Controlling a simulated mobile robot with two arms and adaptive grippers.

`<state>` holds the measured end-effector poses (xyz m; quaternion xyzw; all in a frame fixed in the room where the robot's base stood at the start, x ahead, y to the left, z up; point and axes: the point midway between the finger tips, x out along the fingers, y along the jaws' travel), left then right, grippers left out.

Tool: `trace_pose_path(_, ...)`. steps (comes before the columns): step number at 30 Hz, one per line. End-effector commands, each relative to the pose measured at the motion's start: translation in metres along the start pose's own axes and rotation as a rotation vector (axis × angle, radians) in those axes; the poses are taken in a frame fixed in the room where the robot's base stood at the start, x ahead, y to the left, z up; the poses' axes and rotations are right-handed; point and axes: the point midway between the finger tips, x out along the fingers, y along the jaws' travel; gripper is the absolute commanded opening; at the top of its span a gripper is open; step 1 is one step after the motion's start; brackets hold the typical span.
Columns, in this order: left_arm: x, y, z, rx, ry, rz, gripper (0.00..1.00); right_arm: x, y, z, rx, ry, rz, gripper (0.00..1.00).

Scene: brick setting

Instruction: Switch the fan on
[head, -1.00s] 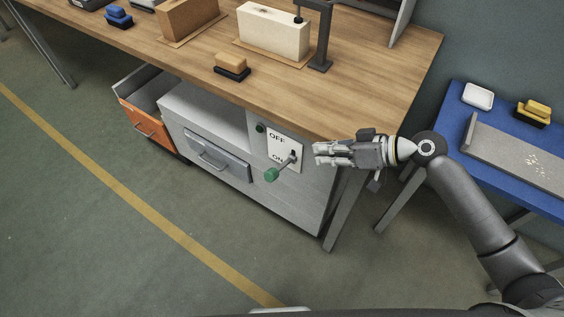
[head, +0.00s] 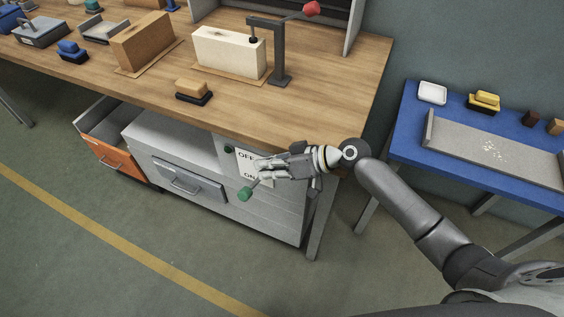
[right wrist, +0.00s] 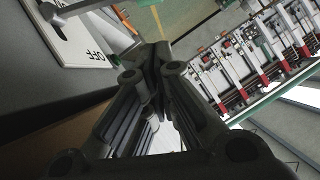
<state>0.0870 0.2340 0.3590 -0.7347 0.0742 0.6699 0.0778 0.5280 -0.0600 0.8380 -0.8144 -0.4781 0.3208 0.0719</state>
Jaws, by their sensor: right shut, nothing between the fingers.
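The switch panel (head: 249,154), a white plate marked OFF above and ON below, is on the front of the grey cabinet under the workbench. A lever ending in a green knob (head: 244,194) sticks out from it, low and to the left, near the ON mark. My right gripper (head: 260,164) is shut and empty, in front of the panel and above the green knob; it hides part of the plate. The right wrist view shows its closed fingers (right wrist: 152,58), with the OFF plate (right wrist: 82,40) to their left. I cannot make out a fan. My left gripper is out of view.
The wooden workbench (head: 330,85) overhangs the cabinet and carries blocks and a dark post press with a red knob (head: 312,8). An open orange drawer (head: 107,158) is at the left. A blue table (head: 400,150) stands right. The floor in front is clear.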

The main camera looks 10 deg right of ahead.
Motion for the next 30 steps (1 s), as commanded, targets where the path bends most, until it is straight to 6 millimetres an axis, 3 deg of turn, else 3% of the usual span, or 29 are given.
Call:
trace_pose_path(3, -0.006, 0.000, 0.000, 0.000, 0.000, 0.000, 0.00, 0.025, -0.002, -0.002, 0.001, 0.002, -0.002, 0.00)
trace_pose_path(10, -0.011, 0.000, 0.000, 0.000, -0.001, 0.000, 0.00, 0.046, 0.000, 0.022, 0.002, -0.001, 0.001, 0.00)
trace_pose_path(30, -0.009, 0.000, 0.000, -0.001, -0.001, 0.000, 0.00, 0.053, -0.001, 0.032, -0.019, -0.001, 0.011, 0.00)
